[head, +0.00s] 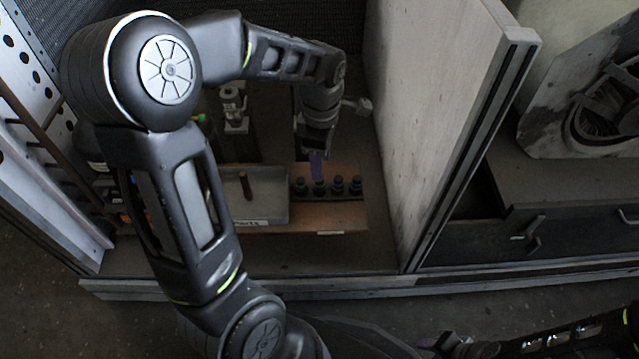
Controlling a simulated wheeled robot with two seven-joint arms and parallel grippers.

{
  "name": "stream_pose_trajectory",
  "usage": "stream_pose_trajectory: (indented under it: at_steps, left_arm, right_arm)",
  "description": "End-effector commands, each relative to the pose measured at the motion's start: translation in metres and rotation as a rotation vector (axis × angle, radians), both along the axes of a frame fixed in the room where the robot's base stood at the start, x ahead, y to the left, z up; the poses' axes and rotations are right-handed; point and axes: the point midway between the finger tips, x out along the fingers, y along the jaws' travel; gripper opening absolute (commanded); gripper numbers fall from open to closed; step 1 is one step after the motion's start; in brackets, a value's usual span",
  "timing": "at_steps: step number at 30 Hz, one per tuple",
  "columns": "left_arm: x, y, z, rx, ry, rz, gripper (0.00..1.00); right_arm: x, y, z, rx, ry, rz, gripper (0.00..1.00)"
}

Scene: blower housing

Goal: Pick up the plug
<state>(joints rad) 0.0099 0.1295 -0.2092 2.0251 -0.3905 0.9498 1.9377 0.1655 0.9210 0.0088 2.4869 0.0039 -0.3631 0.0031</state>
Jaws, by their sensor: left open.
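My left gripper (317,150) points down inside the booth, above a row of small dark round-topped pieces. It is open, and a bluish-purple patch (317,166) shows at its fingertips; I cannot tell whether this is a finger or a separate thing. The row stands in a dark strip on a brown board; one piece (300,185) looks green and another piece (355,185) looks bluish. A brown cylinder (246,186) stands or leans in a grey tray (270,212) left of the row. I cannot tell which is the plug. My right gripper (462,346) is small and dark at the bottom edge.
A pale upright panel (430,110) closes the booth's right side. A metal fitting (233,108) stands behind the tray. My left arm hides much of the booth's left side. A dark bench with drawers (530,235) lies right of the panel. The floor before the board is clear.

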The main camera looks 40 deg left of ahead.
Motion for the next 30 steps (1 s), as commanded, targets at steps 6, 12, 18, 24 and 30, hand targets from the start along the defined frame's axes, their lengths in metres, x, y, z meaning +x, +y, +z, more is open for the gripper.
stream_pose_trajectory:
  at_steps: [6, 12, 18, 24, 30]
  left_arm:
    - [0.0, 0.0, -0.005, 0.0, 0.0, 0.0, 0.45]
    - [-0.002, 0.002, -0.034, 0.0, 0.001, 0.0, 0.45]
    - [-0.002, 0.002, -0.052, 0.0, 0.0, 0.0, 0.45]
    - [-0.002, 0.002, -0.051, 0.0, -0.001, 0.0, 0.45]
    - [-0.002, 0.002, -0.051, 0.0, -0.001, 0.0, 0.45]
  right_arm:
    - [0.001, 0.0, -0.003, 0.0, -0.001, 0.0, 0.36]
    - [0.004, -0.003, -0.021, -0.005, -0.007, -0.008, 0.36]
    - [0.006, -0.003, -0.027, -0.006, -0.012, -0.011, 0.36]
    - [0.006, -0.003, -0.026, -0.006, -0.012, -0.01, 0.36]
    - [0.006, -0.003, -0.026, -0.006, -0.012, -0.01, 0.36]
